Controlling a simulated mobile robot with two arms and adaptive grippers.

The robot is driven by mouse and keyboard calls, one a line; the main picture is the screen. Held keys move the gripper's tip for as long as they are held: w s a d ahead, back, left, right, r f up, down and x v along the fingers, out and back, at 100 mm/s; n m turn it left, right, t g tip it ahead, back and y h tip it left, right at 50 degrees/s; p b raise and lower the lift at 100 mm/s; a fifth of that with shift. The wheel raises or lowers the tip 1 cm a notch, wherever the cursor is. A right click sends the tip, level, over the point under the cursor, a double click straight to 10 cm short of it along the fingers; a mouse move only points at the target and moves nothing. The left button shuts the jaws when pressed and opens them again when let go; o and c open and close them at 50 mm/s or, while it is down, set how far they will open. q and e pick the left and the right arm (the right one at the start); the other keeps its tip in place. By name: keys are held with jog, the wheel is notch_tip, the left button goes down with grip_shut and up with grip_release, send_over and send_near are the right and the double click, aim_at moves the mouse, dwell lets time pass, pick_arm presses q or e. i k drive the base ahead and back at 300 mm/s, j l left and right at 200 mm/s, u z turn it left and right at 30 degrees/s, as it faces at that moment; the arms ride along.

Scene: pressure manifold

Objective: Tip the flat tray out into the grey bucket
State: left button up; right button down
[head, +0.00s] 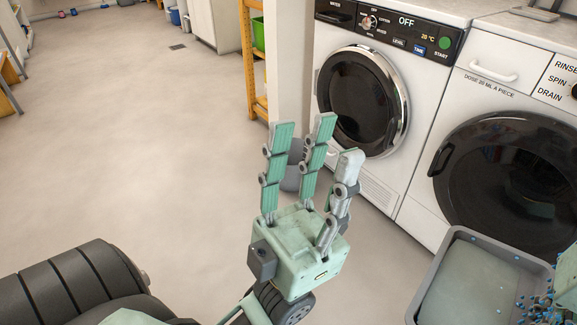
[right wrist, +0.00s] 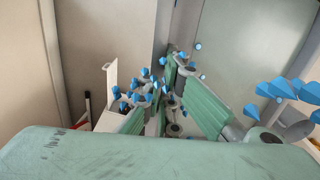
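The flat grey tray (head: 440,268) is at the lower right of the head view, cut off by the frame edge. Small blue pieces (head: 540,300) lie toward its right end. A grey bucket (head: 289,180) stands on the floor by the pillar, partly hidden behind my left gripper (head: 315,142). That gripper is open and empty, fingers pointing up.
Two white washing machines (head: 418,95) with dark round doors stand at the right, behind the tray. A pale pillar (head: 290,60) rises behind the bucket. An orange rack (head: 250,60) stands beyond it.

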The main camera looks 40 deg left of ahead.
aim_at(298, 153)
jog(key=i, duration=0.45)
jog(key=u, duration=1.35)
